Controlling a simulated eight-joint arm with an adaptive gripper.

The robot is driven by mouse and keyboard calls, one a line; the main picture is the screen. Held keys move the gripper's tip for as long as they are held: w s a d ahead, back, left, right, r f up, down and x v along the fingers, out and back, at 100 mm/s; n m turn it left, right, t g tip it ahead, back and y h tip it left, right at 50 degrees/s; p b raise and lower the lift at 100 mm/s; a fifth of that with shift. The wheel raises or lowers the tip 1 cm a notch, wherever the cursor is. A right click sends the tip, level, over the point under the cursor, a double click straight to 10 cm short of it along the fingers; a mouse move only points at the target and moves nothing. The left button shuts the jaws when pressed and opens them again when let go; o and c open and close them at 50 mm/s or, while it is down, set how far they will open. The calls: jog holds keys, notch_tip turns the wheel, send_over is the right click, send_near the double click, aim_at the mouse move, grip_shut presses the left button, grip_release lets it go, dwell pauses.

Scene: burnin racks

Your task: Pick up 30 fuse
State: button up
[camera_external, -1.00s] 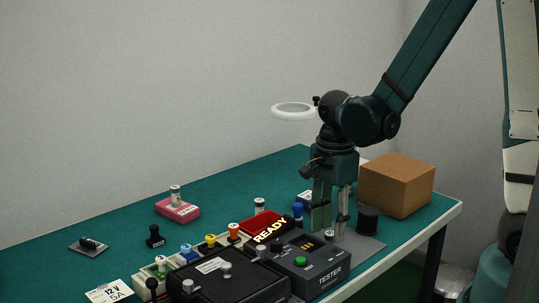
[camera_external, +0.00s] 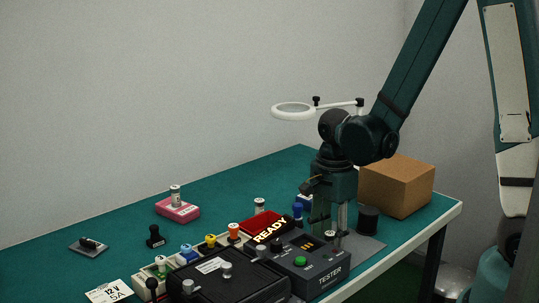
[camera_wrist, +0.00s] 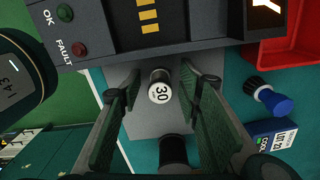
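The 30 fuse (camera_wrist: 160,88) is a small dark cylinder with a white top marked "30". In the wrist view it stands on a grey mat (camera_wrist: 150,122) close to the tester. My gripper (camera_wrist: 159,80) is open, with one green finger on each side of the fuse and visible gaps between. In the external view my gripper (camera_external: 330,229) points down just behind the tester, and the fuse's pale top (camera_external: 331,235) shows between the fingers.
The tester (camera_external: 310,270) stands directly beside the fuse. A black cylinder (camera_external: 368,218) and a cardboard box (camera_external: 397,187) are to the right. A red tray (camera_external: 257,222), a blue-topped piece (camera_external: 298,211) and the READY sign (camera_external: 271,230) are to the left.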

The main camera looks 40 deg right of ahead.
aim_at(330, 233)
jog(key=c, duration=1)
jog(key=shift+r, duration=0.15)
jog(key=shift+r+p, duration=0.7)
jog(key=shift+r, duration=4.15)
